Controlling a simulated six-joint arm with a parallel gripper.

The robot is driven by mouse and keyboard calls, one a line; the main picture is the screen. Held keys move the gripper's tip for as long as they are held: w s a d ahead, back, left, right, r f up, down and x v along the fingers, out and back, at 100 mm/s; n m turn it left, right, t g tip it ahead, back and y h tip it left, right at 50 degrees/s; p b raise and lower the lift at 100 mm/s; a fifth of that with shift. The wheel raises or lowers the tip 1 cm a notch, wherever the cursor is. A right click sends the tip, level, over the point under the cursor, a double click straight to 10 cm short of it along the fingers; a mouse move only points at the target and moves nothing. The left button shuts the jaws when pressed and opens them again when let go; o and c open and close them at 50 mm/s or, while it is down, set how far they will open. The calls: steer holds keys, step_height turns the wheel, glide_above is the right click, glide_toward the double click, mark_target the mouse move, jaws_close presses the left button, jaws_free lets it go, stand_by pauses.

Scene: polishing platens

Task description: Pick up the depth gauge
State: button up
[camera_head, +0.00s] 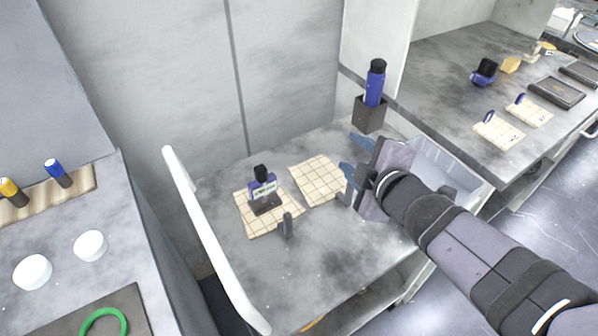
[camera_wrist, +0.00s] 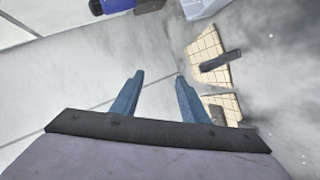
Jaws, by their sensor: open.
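A small blue device with a black top, pale label and dark base (camera_head: 264,190) stands on a checkered pad (camera_head: 245,222) on the cart; it looks like the depth gauge, but I cannot be sure. A small dark upright piece (camera_head: 286,226) stands by that pad's front edge. My gripper (camera_head: 354,155) is open and empty above the cart's right part, to the right of the device and apart from it. The wrist view shows the open blue fingers (camera_wrist: 159,77) with nothing between them. The blue device is not clearly visible there.
A blue bottle with a black cap (camera_head: 375,83) stands in a dark holder (camera_head: 369,115) behind my gripper. A clear bin (camera_head: 472,183) is at the cart's right. A white rail (camera_head: 212,240) edges the left. The cart's front is clear.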

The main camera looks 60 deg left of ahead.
steer(key=s+a+f+m+g+y, duration=0.2)
steer(key=s+a+f+m+g, duration=0.15)
steer(key=s, duration=0.55)
steer(key=m+y, duration=0.3)
steer(key=m, duration=0.2)
glide_toward(263, 173)
steer(key=a, duration=0.2)
steer(key=w+a+f+g, duration=0.1)
steer(key=shift+f+n, duration=0.1)
steer(key=shift+n, duration=0.15)
steer(key=shift+s+d+m+t+y, duration=0.35)
steer(key=shift+d+m, duration=0.2)
steer(key=shift+m, duration=0.35)
steer(key=shift+a+p, duration=0.75)
steer(key=shift+a, duration=2.95)
steer(key=shift+r, duration=0.25)
jaws_close()
